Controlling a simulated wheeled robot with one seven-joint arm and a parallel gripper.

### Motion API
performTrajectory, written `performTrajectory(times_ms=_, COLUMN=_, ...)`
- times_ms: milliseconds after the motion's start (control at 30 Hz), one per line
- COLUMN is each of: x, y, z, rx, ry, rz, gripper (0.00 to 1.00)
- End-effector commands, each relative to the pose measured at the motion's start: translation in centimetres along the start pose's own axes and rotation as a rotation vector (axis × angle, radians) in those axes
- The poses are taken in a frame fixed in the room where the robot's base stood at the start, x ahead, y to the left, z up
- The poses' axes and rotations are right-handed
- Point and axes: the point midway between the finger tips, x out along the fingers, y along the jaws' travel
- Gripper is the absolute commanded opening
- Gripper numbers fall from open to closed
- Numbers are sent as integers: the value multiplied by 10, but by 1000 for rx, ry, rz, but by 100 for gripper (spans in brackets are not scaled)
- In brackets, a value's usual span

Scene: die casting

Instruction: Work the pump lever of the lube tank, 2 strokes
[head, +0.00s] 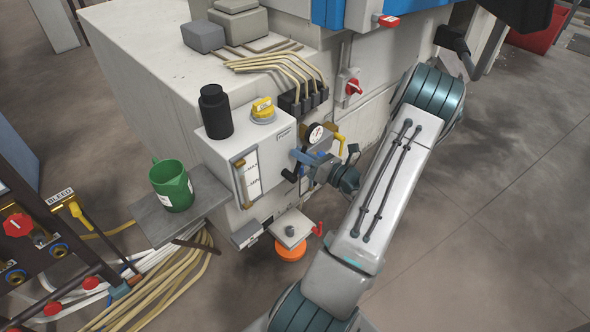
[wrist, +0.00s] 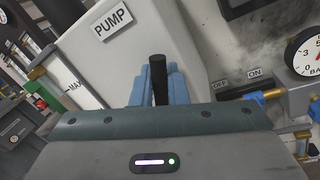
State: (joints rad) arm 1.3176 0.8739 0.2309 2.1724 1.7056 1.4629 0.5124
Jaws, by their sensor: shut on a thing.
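The lube tank (head: 222,151) is a white box on the side of the machine, with a sight gauge (head: 247,178) on its front and a yellow filler cap (head: 262,108) on top. The wrist view shows its PUMP label (wrist: 113,19). The black pump lever (wrist: 159,80) stands up between the blue fingers of my gripper (wrist: 157,86). My gripper (head: 299,165) is shut on the lever at the tank's right side. The lever's lower part is hidden by the gripper body.
A pressure gauge (head: 314,133) and a yellow-handled valve (head: 338,138) sit close beside my gripper. A black bottle (head: 215,112) stands on the tank. A green jug (head: 171,185) stands on a side shelf (head: 206,188). An orange knob (head: 291,248) is below.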

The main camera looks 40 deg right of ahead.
Motion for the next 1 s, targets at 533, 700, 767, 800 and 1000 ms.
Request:
performTrajectory(times_ms=533, x=4, y=23, z=-7, rx=-289, ry=62, rz=0, gripper=0)
performTrajectory(times_ms=700, x=5, y=28, z=-6, rx=-355, ry=74, rz=-2, gripper=0)
performTrajectory(times_ms=767, x=5, y=28, z=-6, rx=-355, ry=73, rz=-2, gripper=0)
performTrajectory(times_ms=800, x=5, y=28, z=-6, rx=-355, ry=73, rz=-2, gripper=0)
performTrajectory(times_ms=1000, x=5, y=25, z=-3, rx=-316, ry=65, rz=-3, gripper=0)
